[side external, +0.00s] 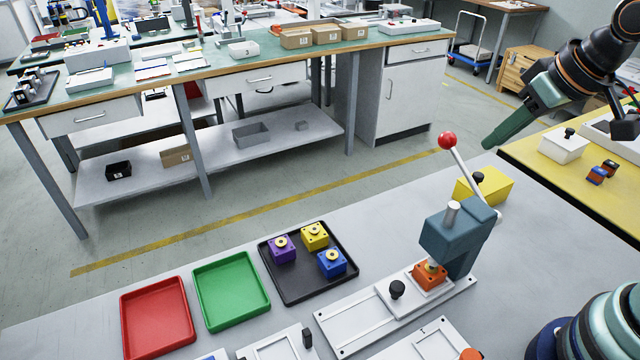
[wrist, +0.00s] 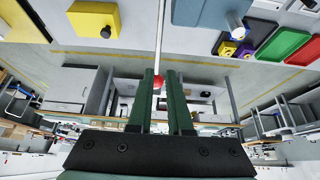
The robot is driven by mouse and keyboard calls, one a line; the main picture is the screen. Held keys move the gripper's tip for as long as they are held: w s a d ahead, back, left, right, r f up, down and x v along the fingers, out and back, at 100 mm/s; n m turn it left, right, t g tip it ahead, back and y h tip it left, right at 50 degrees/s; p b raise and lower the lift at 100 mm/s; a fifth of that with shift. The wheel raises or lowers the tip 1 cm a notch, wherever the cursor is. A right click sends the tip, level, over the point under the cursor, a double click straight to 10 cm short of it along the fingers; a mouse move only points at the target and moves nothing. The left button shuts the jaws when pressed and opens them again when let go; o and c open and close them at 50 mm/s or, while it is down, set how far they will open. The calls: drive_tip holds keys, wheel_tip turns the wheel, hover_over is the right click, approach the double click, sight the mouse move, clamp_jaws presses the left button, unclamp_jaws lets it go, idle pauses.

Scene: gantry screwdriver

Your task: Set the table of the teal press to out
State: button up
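The teal press (side external: 458,240) stands on the grey bench in the side view. Its lever slants up to a red ball (side external: 447,140). The white sliding table (side external: 412,302), with a black knob (side external: 397,289), sits on a rail (side external: 345,330). An orange block (side external: 430,274) on the table is under the press head. My gripper (side external: 490,143) is in the air at upper right, its green fingers pointing down-left, to the right of the ball. In the wrist view my gripper (wrist: 161,75) is open with a gap between its fingers, and the red ball (wrist: 158,82) shows there, seemingly beyond the tips.
A yellow box (side external: 490,188) with a black knob stands behind the press. A black tray (side external: 300,290) with purple, yellow and blue blocks, a green tray (side external: 232,322) and a red tray (side external: 158,348) lie to the left. A yellow-topped table (side external: 560,185) is at right.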

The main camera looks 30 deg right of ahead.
sight(396, 285)
drive_tip(key=o, duration=0.7)
drive_tip(key=shift+a+f, duration=0.1)
drive_tip(key=shift+a, duration=0.1)
drive_tip(key=a+f+n+g, duration=0.1)
drive_tip(key=a, duration=0.2)
drive_tip(key=a+f+n+g, duration=0.1)
drive_tip(key=a, duration=0.2)
drive_tip(key=a+f+n+g, duration=0.1)
drive_tip(key=a+f+n, duration=0.1)
drive_tip(key=a, duration=0.1)
drive_tip(key=shift+w+y, duration=0.15)
drive_tip(key=shift+y, duration=0.25)
drive_tip(key=s+a+f+n+g, duration=0.3)
drive_tip(key=a+f+n, duration=0.1)
drive_tip(key=a, duration=0.4)
drive_tip(key=shift+h, duration=0.4)
drive_tip(key=f, duration=1.2)
drive_tip(key=shift+w+f, duration=0.2)
drive_tip(key=shift+f, duration=0.1)
clamp_jaws()
